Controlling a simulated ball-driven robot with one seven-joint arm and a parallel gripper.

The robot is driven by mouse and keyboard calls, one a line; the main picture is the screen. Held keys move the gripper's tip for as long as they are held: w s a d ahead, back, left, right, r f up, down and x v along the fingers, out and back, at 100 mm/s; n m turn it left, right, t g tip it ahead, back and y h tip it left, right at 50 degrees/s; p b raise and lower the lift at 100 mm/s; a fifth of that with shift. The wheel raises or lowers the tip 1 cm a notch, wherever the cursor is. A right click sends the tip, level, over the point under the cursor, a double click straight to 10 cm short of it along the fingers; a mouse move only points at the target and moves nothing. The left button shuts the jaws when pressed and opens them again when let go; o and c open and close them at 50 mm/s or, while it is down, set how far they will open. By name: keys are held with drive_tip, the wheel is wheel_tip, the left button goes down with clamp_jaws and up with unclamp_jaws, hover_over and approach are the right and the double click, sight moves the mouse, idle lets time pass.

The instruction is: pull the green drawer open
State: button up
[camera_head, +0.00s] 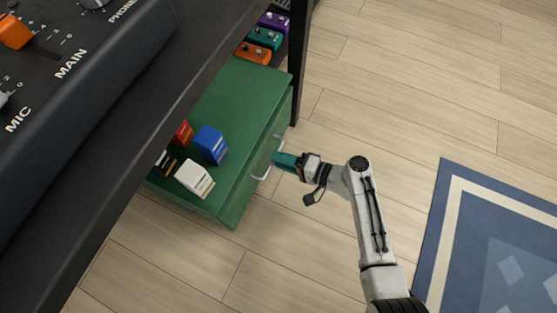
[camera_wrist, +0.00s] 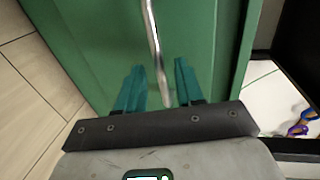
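The green drawer (camera_head: 243,176) is in the front of a low green cabinet (camera_head: 230,103) under the dark table; it looks closed. It also fills much of the wrist view (camera_wrist: 90,45). Its thin metal handle (camera_head: 262,176) stands out from the front, partly hidden by my gripper. My gripper (camera_head: 278,160) is at the handle with its teal fingers pointing at the drawer front. In the wrist view my gripper (camera_wrist: 160,68) is open, and the handle bar (camera_wrist: 155,40) runs between the two fingers, with a gap on each side. I cannot see contact.
White (camera_head: 194,179), blue (camera_head: 211,144), red (camera_head: 183,133) and black boxes sit on the cabinet top. Coloured pedals (camera_head: 264,38) lie behind it, near a dark table leg (camera_head: 298,60). The wood floor before the drawer is clear up to the blue rug (camera_head: 480,230).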

drive_tip(key=shift+x, duration=0.75)
drive_tip(key=shift+c, duration=0.2)
clamp_jaws()
